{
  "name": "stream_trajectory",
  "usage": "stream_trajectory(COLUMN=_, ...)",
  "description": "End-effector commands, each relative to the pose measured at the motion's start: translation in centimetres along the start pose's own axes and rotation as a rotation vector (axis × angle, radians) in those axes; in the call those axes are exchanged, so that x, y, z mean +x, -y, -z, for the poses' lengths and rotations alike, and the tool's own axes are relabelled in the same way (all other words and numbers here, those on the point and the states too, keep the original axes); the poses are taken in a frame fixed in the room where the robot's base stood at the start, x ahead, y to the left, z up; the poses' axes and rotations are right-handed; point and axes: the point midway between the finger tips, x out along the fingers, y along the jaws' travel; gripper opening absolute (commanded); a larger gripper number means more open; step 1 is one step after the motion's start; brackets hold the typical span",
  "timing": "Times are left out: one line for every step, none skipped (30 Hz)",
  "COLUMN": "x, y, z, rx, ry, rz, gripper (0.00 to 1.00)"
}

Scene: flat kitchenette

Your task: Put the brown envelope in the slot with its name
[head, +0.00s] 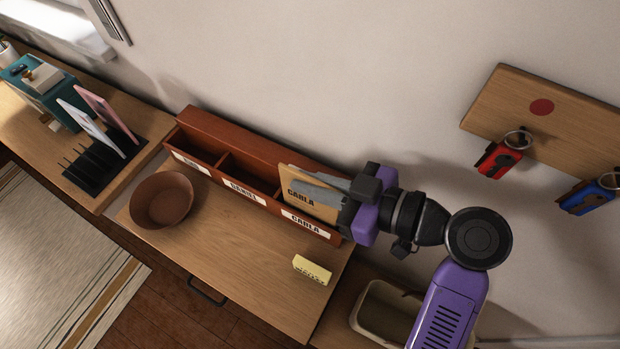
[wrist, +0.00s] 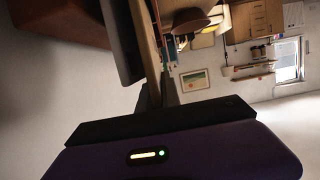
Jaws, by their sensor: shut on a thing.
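The brown envelope (head: 306,197) bears the name CARLA and stands upright at the right-hand compartment of the reddish-brown slot box (head: 233,143). That compartment's front label (head: 305,222) also reads CARLA. The envelope's lower part is hidden behind the box's front wall; I cannot tell if it touches the bottom. My gripper (head: 322,187) is shut on the envelope from the right. In the wrist view the envelope (wrist: 146,45) shows as a thin tan edge at the fingers. The middle label (head: 242,190) seems to read DANIEL; the left label (head: 191,162) is too small to read.
A brown bowl (head: 162,200) and a yellow note block (head: 312,269) are on the wooden top (head: 235,245) in front of the box. A black rack (head: 104,165) with cards stands left. Keys (head: 498,158) hang on a wall board (head: 548,110) at right. A beige bin (head: 384,312) is below.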

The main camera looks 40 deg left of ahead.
Motion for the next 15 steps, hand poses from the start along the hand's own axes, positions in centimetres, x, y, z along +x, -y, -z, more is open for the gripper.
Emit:
stream_trajectory(x=-0.01, y=0.0, z=0.03, rx=0.0, ry=0.0, rz=0.0, gripper=0.0)
stream_trajectory(x=-0.01, y=0.0, z=0.04, rx=0.0, ry=0.0, rz=0.0, gripper=0.0)
stream_trajectory(x=-0.01, y=0.0, z=0.04, rx=0.0, ry=0.0, rz=0.0, gripper=0.0)
stream_trajectory(x=-0.01, y=0.0, z=0.05, rx=0.0, ry=0.0, rz=0.0, gripper=0.0)
stream_trajectory(x=-0.01, y=0.01, z=0.04, rx=0.0, ry=0.0, rz=0.0, gripper=0.1)
stream_trajectory(x=-0.01, y=0.01, z=0.04, rx=0.0, ry=0.0, rz=0.0, gripper=0.17)
stream_trajectory(x=-0.01, y=0.01, z=0.04, rx=0.0, ry=0.0, rz=0.0, gripper=0.23)
stream_trajectory(x=-0.01, y=0.01, z=0.04, rx=0.0, ry=0.0, rz=0.0, gripper=0.29)
stream_trajectory(x=-0.01, y=0.01, z=0.04, rx=0.0, ry=0.0, rz=0.0, gripper=0.33)
stream_trajectory(x=-0.01, y=0.01, z=0.04, rx=0.0, ry=0.0, rz=0.0, gripper=0.33)
stream_trajectory(x=-0.01, y=0.01, z=0.04, rx=0.0, ry=0.0, rz=0.0, gripper=0.33)
stream_trajectory(x=-0.01, y=0.01, z=0.04, rx=0.0, ry=0.0, rz=0.0, gripper=0.33)
stream_trajectory(x=-0.01, y=0.01, z=0.04, rx=0.0, ry=0.0, rz=0.0, gripper=0.33)
stream_trajectory(x=0.0, y=0.01, z=0.04, rx=0.0, ry=0.0, rz=0.0, gripper=0.33)
stream_trajectory(x=0.0, y=0.01, z=0.04, rx=0.0, ry=0.0, rz=0.0, gripper=0.33)
